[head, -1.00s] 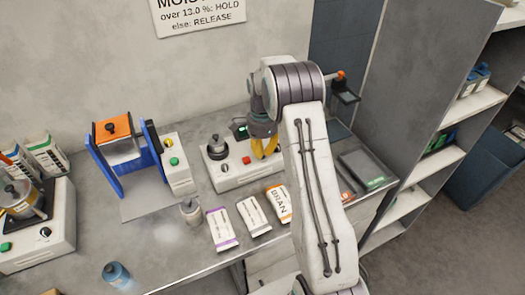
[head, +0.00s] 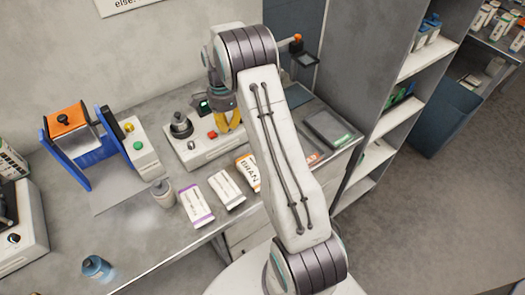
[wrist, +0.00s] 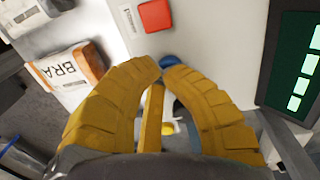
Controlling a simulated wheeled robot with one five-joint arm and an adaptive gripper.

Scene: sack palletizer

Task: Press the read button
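The white moisture meter (head: 187,158) stands on the bench, with a dark round cup, a red button (head: 212,134) and a small green-lit screen (head: 203,107). In the wrist view the red button (wrist: 156,15) lies beyond my fingertips, and the lit green display (wrist: 296,65) is at the right. A blue button-like part (wrist: 169,62) shows at my fingertips, partly hidden by them. No label reading "read" is legible. My gripper (head: 226,129) has yellow fingers, points down over the meter's right end, and its tips (wrist: 162,70) are together with nothing held. Contact cannot be told.
Packets lie in front of the meter, including an orange BRAN packet (head: 247,170). A grey canister (head: 162,192) and a blue-and-orange device (head: 75,145) stand to the left. A dark tray (head: 327,129) lies right, near the shelf unit (head: 385,110).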

